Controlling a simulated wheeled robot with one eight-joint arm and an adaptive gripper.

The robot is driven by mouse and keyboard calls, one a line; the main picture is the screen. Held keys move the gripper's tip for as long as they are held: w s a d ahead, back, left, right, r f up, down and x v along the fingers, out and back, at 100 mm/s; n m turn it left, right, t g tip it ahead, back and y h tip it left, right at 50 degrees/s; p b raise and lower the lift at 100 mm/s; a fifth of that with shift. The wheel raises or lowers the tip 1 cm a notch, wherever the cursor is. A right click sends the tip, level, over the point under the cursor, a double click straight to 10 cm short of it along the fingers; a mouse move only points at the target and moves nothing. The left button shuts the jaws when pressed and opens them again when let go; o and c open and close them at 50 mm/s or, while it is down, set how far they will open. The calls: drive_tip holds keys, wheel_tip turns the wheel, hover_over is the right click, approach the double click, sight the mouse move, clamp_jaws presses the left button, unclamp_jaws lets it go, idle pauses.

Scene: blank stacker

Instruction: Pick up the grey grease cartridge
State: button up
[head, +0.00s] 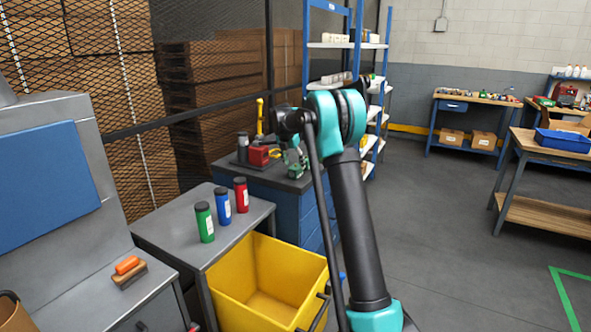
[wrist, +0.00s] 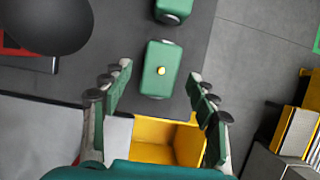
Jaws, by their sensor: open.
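A grey cylinder with a dark cap, which looks like the grey grease cartridge (head: 242,150), stands upright at the back left of the blue cabinet's dark top. My gripper (head: 297,160) is over the right part of that top, to the right of the cartridge and partly hidden behind my arm. In the wrist view my gripper (wrist: 160,98) has its fingers spread wide with nothing held between them. I cannot tell whether the large dark rounded shape at the upper left there is the cartridge.
A red box (head: 258,156) sits beside the cartridge, with a tall yellow item (head: 260,118) behind. Green, blue and red bottles (head: 204,222) stand on the grey bench (head: 160,232). A yellow bin (head: 240,302) stands in front of the cabinet (head: 284,208).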

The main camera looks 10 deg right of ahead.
drive_tip(key=v, duration=0.7)
drive_tip(key=shift+s+r, duration=0.25)
drive_tip(key=shift+r, duration=0.1)
